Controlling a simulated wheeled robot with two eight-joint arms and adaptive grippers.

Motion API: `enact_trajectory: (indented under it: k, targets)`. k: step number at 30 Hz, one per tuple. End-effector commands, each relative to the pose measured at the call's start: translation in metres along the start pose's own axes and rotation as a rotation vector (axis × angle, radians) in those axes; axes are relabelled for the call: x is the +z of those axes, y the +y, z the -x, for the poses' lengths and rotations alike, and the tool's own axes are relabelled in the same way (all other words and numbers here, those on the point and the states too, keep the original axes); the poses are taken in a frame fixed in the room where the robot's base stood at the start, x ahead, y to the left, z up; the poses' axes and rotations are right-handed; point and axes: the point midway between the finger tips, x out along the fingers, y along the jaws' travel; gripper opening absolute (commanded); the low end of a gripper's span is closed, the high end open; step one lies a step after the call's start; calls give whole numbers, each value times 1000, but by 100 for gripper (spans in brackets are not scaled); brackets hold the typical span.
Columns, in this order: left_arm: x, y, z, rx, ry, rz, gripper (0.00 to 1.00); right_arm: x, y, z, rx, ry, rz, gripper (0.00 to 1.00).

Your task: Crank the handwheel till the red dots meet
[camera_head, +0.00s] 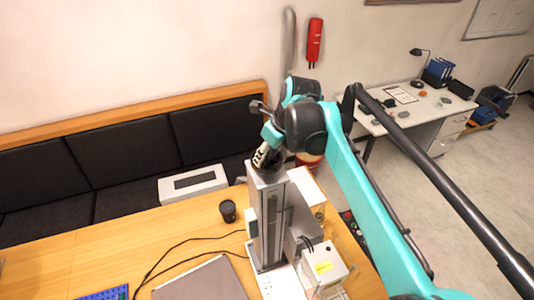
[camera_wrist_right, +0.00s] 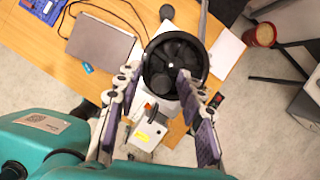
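The laser marker's grey column (camera_head: 268,225) stands upright on the table in the head view. The black handwheel (camera_wrist_right: 172,50) shows in the wrist view, with a round rim, spokes and a hub. In the head view my right gripper is at the top of the column and largely hides the wheel. My right gripper (camera_wrist_right: 160,73) is open, with its two fingers spread and the tips at the near side of the wheel. Whether a tip touches the rim I cannot tell. No red dots can be made out. My left gripper is out of view.
The white box with a yellow label (camera_head: 325,268) sits beside the column. A dark cup (camera_head: 228,211), a grey laptop-like slab (camera_head: 205,282), cables and a blue tray (camera_head: 104,294) are on the table. A black bench (camera_head: 125,155) runs behind.

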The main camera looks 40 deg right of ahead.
Motion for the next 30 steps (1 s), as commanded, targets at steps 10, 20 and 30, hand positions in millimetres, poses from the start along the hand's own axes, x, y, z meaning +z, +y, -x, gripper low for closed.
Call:
enact_trajectory:
  k: [10,20,30]
  targets:
    - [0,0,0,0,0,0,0,0,0,0,0,-1,1,0]
    - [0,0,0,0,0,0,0,0,0,0,3,-1,5,0]
    - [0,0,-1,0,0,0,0,0,-1,0,12,-2,28,0]
